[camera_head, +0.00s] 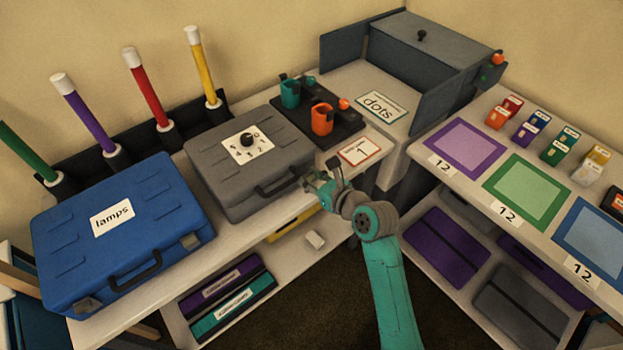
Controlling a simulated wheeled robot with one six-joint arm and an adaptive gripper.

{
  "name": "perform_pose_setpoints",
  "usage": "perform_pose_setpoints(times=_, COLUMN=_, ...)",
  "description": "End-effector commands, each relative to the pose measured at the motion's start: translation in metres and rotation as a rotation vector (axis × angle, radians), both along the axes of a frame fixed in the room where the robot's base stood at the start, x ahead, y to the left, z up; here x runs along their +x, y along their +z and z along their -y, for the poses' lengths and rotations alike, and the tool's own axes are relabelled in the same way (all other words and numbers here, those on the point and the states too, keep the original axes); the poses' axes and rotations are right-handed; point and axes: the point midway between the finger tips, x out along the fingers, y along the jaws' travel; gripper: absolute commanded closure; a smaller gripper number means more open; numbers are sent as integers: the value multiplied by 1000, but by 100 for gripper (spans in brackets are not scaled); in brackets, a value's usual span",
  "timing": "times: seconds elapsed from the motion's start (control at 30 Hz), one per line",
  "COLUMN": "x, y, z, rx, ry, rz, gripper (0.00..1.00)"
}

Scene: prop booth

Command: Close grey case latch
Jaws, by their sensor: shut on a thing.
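The grey case (213,148) lies flat and closed on the left counter, with a white dial card (248,146) on its lid and a dark handle (277,182) on its front. My gripper (313,183) is at the front right corner of the case, to the right of the handle. It is shut on the grey case latch there. My fingers mostly cover the latch, so I cannot see its position clearly.
A blue case (140,215) marked "lamps" lies to the left. A dark tray (345,122) with teal and orange cups stands behind my gripper, near a card marked 1 (360,151).

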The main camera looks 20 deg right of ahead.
Motion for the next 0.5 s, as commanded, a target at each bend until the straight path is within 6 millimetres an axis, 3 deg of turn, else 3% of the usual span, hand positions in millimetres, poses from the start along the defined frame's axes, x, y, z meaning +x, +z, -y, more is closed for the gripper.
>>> perform_pose_setpoints(times=0.5, x=3, y=3, z=-1, rx=-21, ry=1, rz=-58, gripper=100)
